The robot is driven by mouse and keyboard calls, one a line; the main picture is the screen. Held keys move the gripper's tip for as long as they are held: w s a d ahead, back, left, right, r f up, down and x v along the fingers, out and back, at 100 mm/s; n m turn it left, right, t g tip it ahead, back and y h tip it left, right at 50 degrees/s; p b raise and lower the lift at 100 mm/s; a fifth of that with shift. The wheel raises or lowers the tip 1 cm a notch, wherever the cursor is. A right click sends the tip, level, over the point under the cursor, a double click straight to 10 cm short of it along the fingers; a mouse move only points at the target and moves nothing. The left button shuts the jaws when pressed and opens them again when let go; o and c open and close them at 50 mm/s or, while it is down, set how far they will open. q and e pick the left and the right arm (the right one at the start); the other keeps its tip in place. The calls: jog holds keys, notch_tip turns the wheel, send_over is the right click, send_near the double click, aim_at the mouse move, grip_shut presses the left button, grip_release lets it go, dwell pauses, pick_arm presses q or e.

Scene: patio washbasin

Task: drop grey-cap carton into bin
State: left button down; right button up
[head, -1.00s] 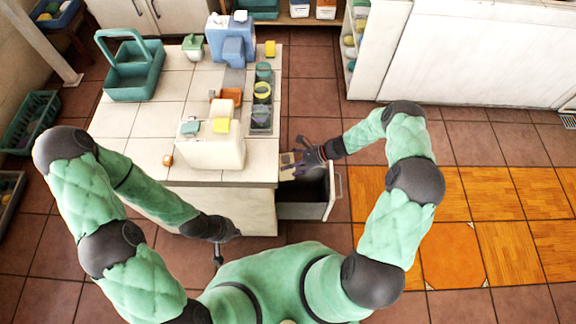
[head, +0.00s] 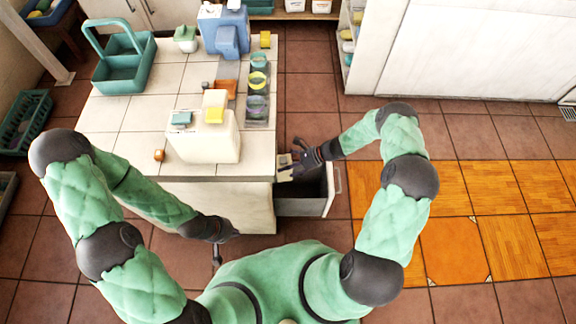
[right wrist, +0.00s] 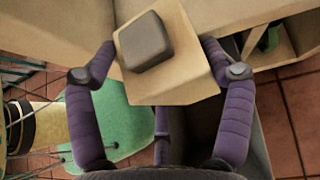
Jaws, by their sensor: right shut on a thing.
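The carton (right wrist: 185,82), a tan box with a dark grey cap (right wrist: 145,42), is between the fingers of my right gripper (right wrist: 160,58) in the right wrist view. In the head view the right gripper (head: 297,162) is shut on the carton (head: 284,160), just beyond the counter's right edge and above the back part of an open pull-out bin (head: 306,207). The bin's dark inside is partly hidden by the gripper. My left gripper (head: 217,256) hangs low in front of the counter, small and dark; its jaws cannot be made out.
The tiled counter (head: 115,115) holds a white jug (head: 203,148), a teal caddy (head: 125,75), a blue dispenser (head: 224,38) and a dark tray (head: 258,112) with round items. A small brown item (head: 158,155) lies near the front. Floor to the right is clear.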

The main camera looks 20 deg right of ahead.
jog(key=o, duration=1)
jog(key=shift+o, duration=0.2)
jog(key=v, duration=1.2)
